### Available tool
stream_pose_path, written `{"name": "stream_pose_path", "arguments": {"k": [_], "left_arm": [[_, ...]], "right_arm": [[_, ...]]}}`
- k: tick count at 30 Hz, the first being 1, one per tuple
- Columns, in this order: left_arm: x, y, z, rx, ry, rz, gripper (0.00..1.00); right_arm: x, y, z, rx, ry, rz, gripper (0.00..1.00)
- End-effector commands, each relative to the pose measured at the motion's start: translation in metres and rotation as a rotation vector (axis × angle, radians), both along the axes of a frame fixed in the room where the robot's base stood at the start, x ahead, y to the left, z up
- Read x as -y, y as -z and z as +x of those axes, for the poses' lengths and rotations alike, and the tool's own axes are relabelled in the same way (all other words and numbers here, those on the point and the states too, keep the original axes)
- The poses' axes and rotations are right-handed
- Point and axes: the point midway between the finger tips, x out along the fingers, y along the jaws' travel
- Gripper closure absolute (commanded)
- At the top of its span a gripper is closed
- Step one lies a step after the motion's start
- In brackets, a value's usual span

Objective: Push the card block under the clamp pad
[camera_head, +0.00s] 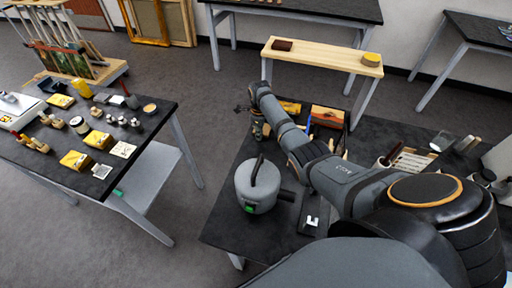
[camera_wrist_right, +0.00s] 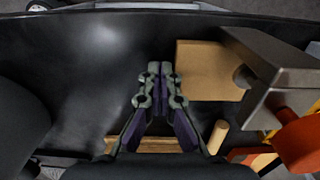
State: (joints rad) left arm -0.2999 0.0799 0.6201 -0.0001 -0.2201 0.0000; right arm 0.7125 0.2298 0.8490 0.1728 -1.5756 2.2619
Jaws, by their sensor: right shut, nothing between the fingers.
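My right gripper (camera_wrist_right: 160,70) is shut and empty, its fingertips just left of the tan card block (camera_wrist_right: 205,72) in the right wrist view. I cannot tell whether they touch it. The grey metal clamp (camera_wrist_right: 285,66) stands to the right of the block, with an orange-red knob (camera_wrist_right: 302,142). Its round grey clamp pad (camera_wrist_right: 243,77) overlaps the block's right edge in this view; the height between them cannot be told. In the head view the right gripper (camera_head: 258,128) is small, at the far left edge of the dark table. My left gripper is not in view.
A wooden dowel-like piece (camera_wrist_right: 217,136) and a wooden strip (camera_wrist_right: 145,144) lie near the fingers. A grey pot (camera_head: 258,190) stands on the table in front of my right arm.

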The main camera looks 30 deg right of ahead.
Motion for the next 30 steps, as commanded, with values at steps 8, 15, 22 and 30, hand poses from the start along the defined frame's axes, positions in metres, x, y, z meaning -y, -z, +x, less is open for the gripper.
{"name": "stream_pose_path", "arguments": {"k": [8,15,22,30], "left_arm": [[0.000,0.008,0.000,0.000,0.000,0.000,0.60],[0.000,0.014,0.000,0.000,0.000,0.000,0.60],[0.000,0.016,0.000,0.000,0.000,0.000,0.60],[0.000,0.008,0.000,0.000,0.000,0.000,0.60]], "right_arm": [[0.005,0.001,0.004,0.001,0.000,-0.001,1.00],[0.009,0.001,0.008,0.002,0.001,-0.001,1.00],[0.011,-0.001,0.010,0.001,0.001,-0.001,1.00],[0.009,-0.002,0.008,0.000,0.000,0.000,1.00]]}}
